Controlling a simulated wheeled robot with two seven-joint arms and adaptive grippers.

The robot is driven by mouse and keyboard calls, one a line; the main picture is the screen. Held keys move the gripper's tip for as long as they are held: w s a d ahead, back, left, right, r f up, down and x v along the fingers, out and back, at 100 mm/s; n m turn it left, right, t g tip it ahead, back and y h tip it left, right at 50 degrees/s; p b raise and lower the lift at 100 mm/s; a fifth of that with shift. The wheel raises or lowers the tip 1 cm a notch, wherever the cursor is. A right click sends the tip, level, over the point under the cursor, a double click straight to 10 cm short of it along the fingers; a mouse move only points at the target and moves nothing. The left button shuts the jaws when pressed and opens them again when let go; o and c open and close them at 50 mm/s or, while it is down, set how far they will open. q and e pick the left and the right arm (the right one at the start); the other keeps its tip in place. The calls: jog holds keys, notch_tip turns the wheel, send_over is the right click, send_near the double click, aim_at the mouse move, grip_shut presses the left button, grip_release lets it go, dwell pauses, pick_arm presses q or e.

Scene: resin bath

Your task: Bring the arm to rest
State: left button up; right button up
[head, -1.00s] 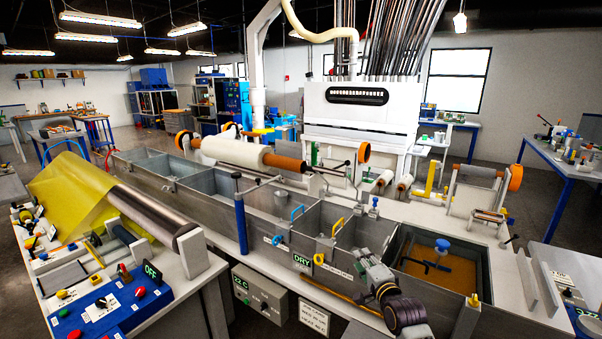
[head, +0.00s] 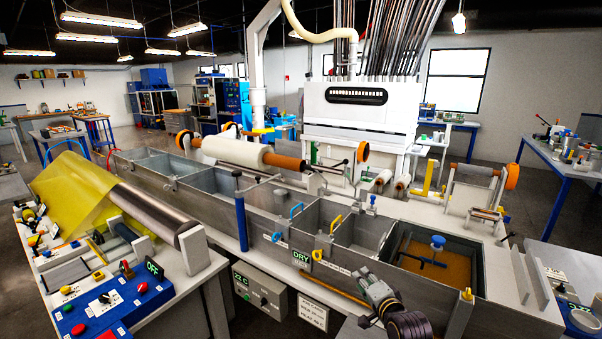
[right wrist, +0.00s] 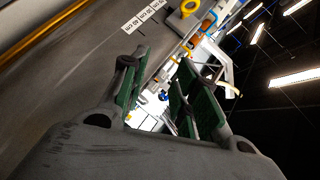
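My right gripper (head: 366,280) is low in front of the long grey bath (head: 345,262), near its front wall, with my dark wrist behind it at the bottom edge. In the right wrist view its two green-padded fingers (right wrist: 160,78) stand apart with nothing between them. Whether it touches the bath wall cannot be told. My left gripper is not in view.
The bath has several compartments; the right one holds amber liquid (head: 420,268) and a blue-knobbed tool (head: 438,243). A yellow handle (head: 336,224) and a DRY sign (head: 302,256) are near the gripper. A control panel (head: 112,305) stands at left.

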jog(key=s+d+f+n+g+h, duration=0.1)
jog(key=s+f+n+g, duration=0.35)
jog(key=s, duration=0.65)
jog(key=s+d+f+n+g+h, duration=0.1)
jog(key=s+f+n+g, duration=0.3)
jog(key=s, duration=0.7)
jog(key=s+d+f+n+g+h, duration=0.1)
jog(key=s+f+n+g, duration=0.3)
jog(key=s, duration=0.8)
notch_tip(320, 180, down, 32)
jog(key=s+f+n, duration=0.1)
jog(key=s+n, duration=0.1)
jog(key=s+d+f, duration=0.2)
jog(key=s+f, duration=0.7)
jog(key=s, duration=0.2)
jog(key=s+d+f, duration=0.2)
jog(key=s+f, duration=0.8)
jog(key=s, duration=0.1)
jog(key=shift+s+f+g, duration=0.15)
jog(key=shift+f+g, duration=0.05)
jog(key=shift+g, duration=0.25)
